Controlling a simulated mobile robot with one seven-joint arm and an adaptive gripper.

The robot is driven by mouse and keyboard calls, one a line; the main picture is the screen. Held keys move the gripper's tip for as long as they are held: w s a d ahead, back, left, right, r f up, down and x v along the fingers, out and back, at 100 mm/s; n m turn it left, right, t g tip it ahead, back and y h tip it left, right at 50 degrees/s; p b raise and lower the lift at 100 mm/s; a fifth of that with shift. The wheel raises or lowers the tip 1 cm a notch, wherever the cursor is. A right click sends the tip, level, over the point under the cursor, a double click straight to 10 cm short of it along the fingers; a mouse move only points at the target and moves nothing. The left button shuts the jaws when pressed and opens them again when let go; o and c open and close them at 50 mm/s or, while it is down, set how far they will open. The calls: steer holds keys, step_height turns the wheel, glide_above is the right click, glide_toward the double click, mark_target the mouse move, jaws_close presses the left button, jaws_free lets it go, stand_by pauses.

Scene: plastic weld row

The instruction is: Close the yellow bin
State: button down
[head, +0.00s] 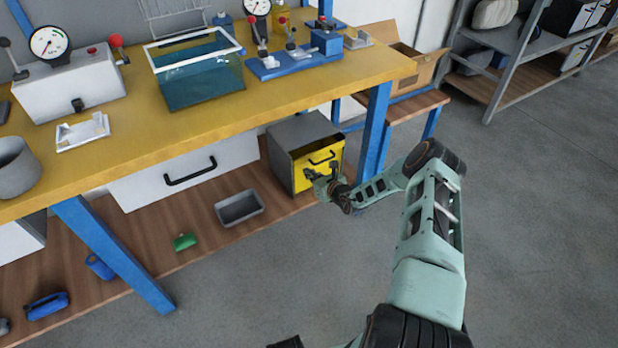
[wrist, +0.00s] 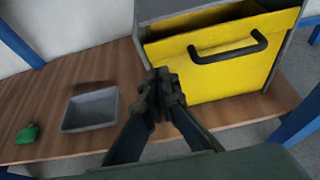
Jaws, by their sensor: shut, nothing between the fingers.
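The yellow bin (head: 316,171) is a yellow-fronted drawer with a black handle, set in a grey cabinet (head: 300,134) on the wooden lower shelf. In the wrist view the yellow bin (wrist: 216,66) stands partly out of its housing, with a dark gap showing behind its top edge. My gripper (head: 311,177) is at the lower left of the yellow front. In the wrist view my gripper (wrist: 162,90) is shut and empty, at the left edge of the front, left of and below the handle. I cannot tell whether its fingertips touch the front.
A grey tray (head: 239,207) and a green object (head: 184,242) lie on the shelf to the left. The blue table leg (head: 372,130) stands right of the cabinet. The yellow worktop (head: 120,157) overhangs the shelf. The floor in front is clear.

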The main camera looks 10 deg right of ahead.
steer(key=w+a+r+b, duration=0.1)
steer(key=w, duration=0.4)
steer(key=shift+w+a+r+b, duration=0.25)
steer(key=shift+a+r+b, duration=0.05)
steer(key=shift+a, duration=0.1)
stand_by(0.6)
